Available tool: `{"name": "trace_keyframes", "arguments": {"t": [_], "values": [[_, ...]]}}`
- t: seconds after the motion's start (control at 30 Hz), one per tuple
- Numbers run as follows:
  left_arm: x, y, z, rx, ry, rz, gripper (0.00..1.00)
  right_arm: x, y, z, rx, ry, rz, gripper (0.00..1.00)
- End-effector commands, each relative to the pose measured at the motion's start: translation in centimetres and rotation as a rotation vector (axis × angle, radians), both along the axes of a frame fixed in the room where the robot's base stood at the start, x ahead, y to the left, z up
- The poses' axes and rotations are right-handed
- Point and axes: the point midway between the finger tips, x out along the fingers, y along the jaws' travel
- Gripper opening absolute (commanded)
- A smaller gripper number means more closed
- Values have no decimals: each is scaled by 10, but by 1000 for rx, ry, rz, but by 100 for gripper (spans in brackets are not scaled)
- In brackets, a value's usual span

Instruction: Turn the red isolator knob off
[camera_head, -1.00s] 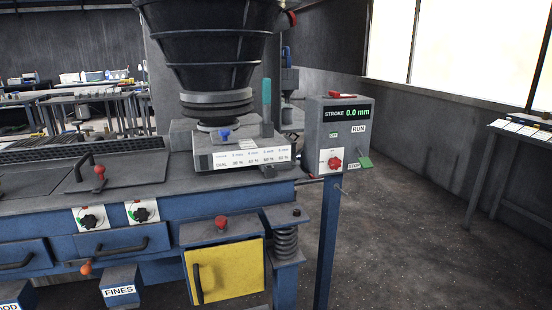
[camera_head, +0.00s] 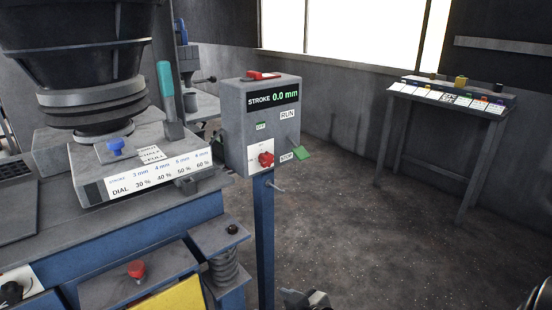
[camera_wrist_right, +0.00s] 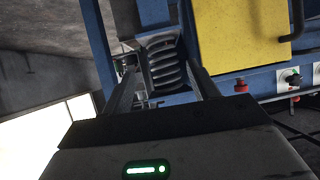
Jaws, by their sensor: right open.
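The red isolator knob (camera_head: 266,159) sits on a white plate on the front of the grey control box (camera_head: 235,130), which stands on a blue post. The box's display reads "STROKE 0.0 mm". My right gripper (camera_wrist_right: 162,66) is open and empty in the right wrist view, its fingers apart in front of a spring and the blue frame. A small part of what looks like my right gripper shows at the bottom edge of the head view, below and well apart from the knob. The knob cannot be made out in the wrist view. My left gripper is out of view.
The blue screen frame with a coil spring (camera_head: 228,269) and red button (camera_head: 136,268) stands left. Floor right of the post is clear up to a table (camera_head: 452,103).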

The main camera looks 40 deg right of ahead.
Motion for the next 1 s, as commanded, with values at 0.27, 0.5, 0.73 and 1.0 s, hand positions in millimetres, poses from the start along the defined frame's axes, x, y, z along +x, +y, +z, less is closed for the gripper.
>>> {"name": "trace_keyframes", "arguments": {"t": [0.27,0.5,0.73,1.0], "values": [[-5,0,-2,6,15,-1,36,75,-135,154,42,-375,-75,60],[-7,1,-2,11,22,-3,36,85,-161,195,51,-490,-81,60],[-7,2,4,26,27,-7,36,129,-156,196,53,-489,-80,60],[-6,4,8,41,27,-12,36,187,-151,195,52,-487,-78,60]]}}
